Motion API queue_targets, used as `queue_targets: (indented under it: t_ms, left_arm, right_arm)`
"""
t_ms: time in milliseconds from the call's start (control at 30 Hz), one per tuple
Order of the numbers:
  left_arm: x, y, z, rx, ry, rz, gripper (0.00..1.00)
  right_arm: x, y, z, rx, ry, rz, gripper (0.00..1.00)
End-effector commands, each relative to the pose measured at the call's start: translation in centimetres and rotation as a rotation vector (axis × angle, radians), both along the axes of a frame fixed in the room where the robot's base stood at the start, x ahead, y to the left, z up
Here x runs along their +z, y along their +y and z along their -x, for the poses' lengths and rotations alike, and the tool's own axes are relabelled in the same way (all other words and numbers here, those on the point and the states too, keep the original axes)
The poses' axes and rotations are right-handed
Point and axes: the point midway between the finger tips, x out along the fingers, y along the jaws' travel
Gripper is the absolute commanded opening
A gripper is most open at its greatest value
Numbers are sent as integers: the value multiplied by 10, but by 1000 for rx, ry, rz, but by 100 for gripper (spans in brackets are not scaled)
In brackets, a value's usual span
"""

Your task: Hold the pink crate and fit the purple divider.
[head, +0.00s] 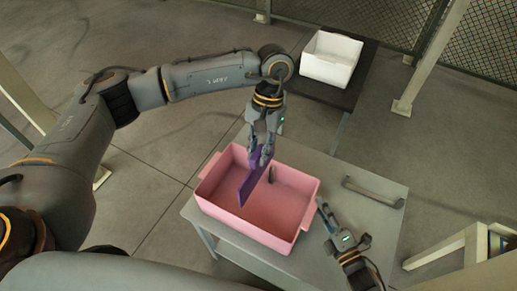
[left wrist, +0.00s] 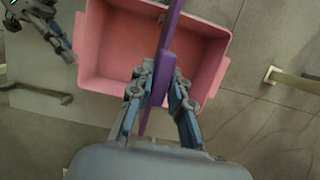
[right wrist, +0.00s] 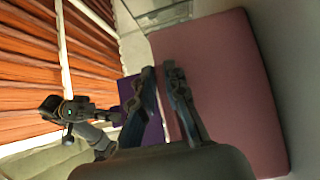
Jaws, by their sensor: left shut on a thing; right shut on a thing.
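The pink crate (head: 262,228) stands open on the grey table. My left gripper (head: 262,158) is shut on the purple divider (head: 251,187) and holds it tilted over the crate's opening. The divider also shows between the fingers in the left wrist view (left wrist: 161,68). In the right wrist view the divider (right wrist: 150,128) sticks out past the crate's rim; whether its lower edge is inside is hidden. My right gripper (head: 321,205) is shut on the crate's right end; the crate wall fills much of the right wrist view (right wrist: 220,75). The exact grip there is partly hidden.
The grey table (head: 370,222) has free room right of the crate, with a grey handle (head: 372,193) near its right edge. A white bin (head: 330,61) stands on a dark table (head: 362,68) behind. A pale post and mesh fence are at the upper right.

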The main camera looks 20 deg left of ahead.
Motion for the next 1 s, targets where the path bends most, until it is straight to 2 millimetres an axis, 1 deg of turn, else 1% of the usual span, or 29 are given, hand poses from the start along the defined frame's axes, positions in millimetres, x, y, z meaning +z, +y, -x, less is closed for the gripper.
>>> queue_targets:
  t_ms: [167, 500, 600, 767, 1000]
  left_arm:
    - [-13, 0, 0, 1, 2, 0, 0]
    - [-44, 0, 0, 1, 2, 0, 0]
    - [-50, 0, 0, 1, 1, 0, 0]
    - [-54, 0, 0, 1, 0, 0, 0]
    - [-54, 0, 0, 1, 0, 0, 0]
  right_arm:
    - [-2, 0, 1, 0, 3, 3, 0]
    - [-2, 0, 1, 0, 4, 2, 0]
    - [-2, 0, 1, 0, 4, 2, 0]
    - [-2, 0, 1, 0, 4, 2, 0]
    - [-2, 0, 1, 0, 4, 3, 0]
